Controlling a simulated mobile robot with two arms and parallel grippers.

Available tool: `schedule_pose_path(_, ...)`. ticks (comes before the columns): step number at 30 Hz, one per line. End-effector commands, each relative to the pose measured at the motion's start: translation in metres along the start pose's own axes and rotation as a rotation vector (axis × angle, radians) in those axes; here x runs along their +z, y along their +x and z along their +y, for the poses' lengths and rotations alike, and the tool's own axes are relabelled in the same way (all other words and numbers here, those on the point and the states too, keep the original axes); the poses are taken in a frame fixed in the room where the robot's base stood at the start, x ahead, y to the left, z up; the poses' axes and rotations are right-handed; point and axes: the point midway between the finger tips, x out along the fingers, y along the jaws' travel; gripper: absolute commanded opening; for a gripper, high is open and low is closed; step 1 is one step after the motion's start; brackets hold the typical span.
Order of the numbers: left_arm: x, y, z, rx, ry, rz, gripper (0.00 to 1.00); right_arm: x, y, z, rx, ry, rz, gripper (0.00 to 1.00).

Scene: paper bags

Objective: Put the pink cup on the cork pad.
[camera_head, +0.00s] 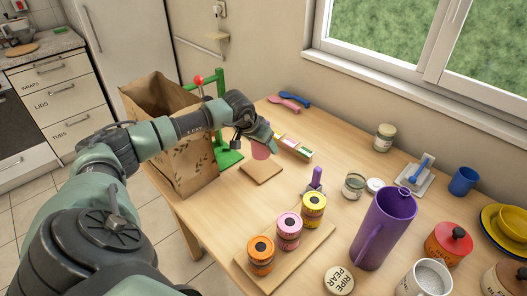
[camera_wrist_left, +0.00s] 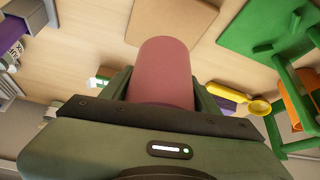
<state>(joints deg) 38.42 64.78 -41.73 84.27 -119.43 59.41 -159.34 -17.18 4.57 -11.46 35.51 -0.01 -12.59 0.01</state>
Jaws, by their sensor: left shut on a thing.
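The pink cup (camera_head: 261,152) is held by my left gripper (camera_head: 262,140), which is shut on it. In the left wrist view the cup (camera_wrist_left: 166,72) fills the middle, between the two fingers (camera_wrist_left: 166,95). The cork pad (camera_head: 262,173) is a flat tan square on the table. In the head view the cup overlaps the pad's far edge; I cannot tell the gap in height. In the left wrist view the pad (camera_wrist_left: 200,18) lies past the cup's end, partly covered by it. My right gripper is not in view.
A green stand (camera_head: 224,110) with a red knob is behind. A colored box row (camera_head: 293,147) is right of the cup.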

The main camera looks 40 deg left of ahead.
Motion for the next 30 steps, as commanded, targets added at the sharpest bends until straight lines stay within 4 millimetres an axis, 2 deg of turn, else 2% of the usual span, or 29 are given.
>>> schedule_pose_path(8, 0.011, 0.019, 0.0, 0.0, 0.0, 0.0, 0.13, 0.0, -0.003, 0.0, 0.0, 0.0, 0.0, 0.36)
schedule_pose_path(15, 0.026, 0.047, 0.001, 0.001, 0.0, 0.0, 0.13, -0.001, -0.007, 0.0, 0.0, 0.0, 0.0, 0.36)
schedule_pose_path(26, 0.028, 0.051, 0.0, 0.0, 0.001, 0.002, 0.13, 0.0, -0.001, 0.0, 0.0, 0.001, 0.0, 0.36)
schedule_pose_path(27, 0.028, 0.05, 0.0, 0.0, 0.001, 0.001, 0.66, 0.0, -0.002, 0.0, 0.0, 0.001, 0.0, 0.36)
schedule_pose_path(29, 0.028, 0.049, 0.0, 0.0, 0.001, 0.001, 0.82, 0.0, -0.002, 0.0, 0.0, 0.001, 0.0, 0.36)
schedule_pose_path(30, 0.028, 0.049, 0.0, 0.0, 0.001, 0.001, 0.82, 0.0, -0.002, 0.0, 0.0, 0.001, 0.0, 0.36)
